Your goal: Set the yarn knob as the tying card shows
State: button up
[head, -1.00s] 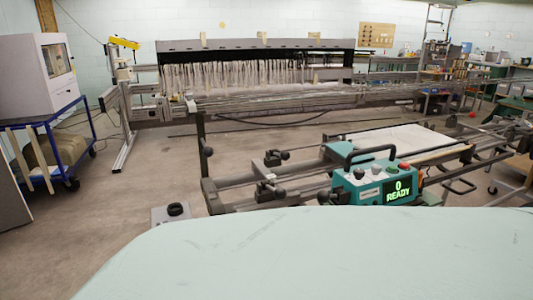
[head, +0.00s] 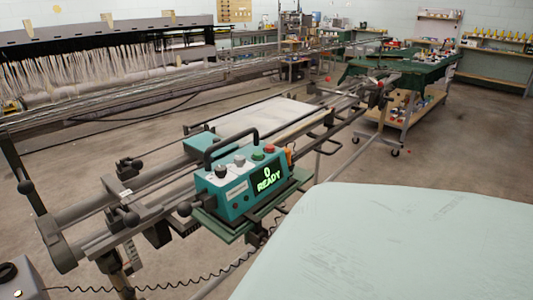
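A teal control box (head: 240,190) with a black carry handle sits on the rail frame. Its lit green display (head: 267,179) reads "0 READY". On its top are a black knob (head: 220,171), a pale grey knob (head: 239,161), a green button (head: 257,155) and a red button (head: 269,149). I cannot tell which knob is the yarn knob, and the knob settings are too small to read. No tying card can be made out. My gripper is not in view.
A grey box (head: 24,282) with a black knob stands at the lower left; a coiled cable runs right from it. The loom (head: 120,45) with hanging threads is at the back left. A green-topped wheeled bench (head: 410,70) stands at the back right. Bare floor lies between.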

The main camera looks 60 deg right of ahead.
aim_at(221, 171)
jog(key=l+z, duration=0.65)
jog(key=l, duration=0.8)
